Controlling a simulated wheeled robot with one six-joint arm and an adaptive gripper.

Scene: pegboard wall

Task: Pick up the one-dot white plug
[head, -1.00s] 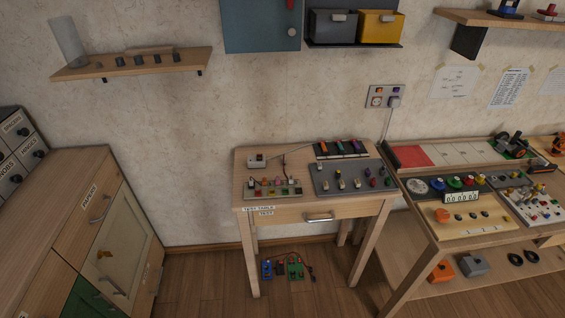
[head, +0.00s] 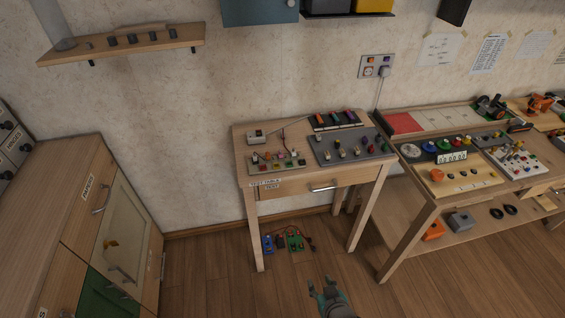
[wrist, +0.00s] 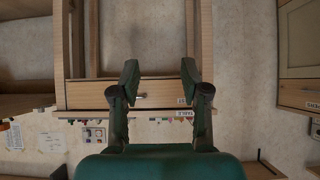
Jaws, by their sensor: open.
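The small table (head: 249,169) carries a grey panel (head: 330,158) on the right and a paler panel (head: 290,165) on the left. Several small plugs stand on both, and a few on the grey panel look whitish (head: 342,153). Dots on them are too small to read, so I cannot tell which is the one-dot white plug. My gripper (head: 323,286) is open and empty, low in front of the table and well apart from the plugs. In the wrist view my gripper (wrist: 159,82) has its fingers spread, with the table's drawer front (wrist: 155,91) beyond them, upside down.
A black rack with coloured pieces (head: 336,120) and a small white box (head: 257,137) with a cable are at the table's back. A workbench (head: 447,190) stands close on the right. A wooden cabinet (head: 75,190) is on the left.

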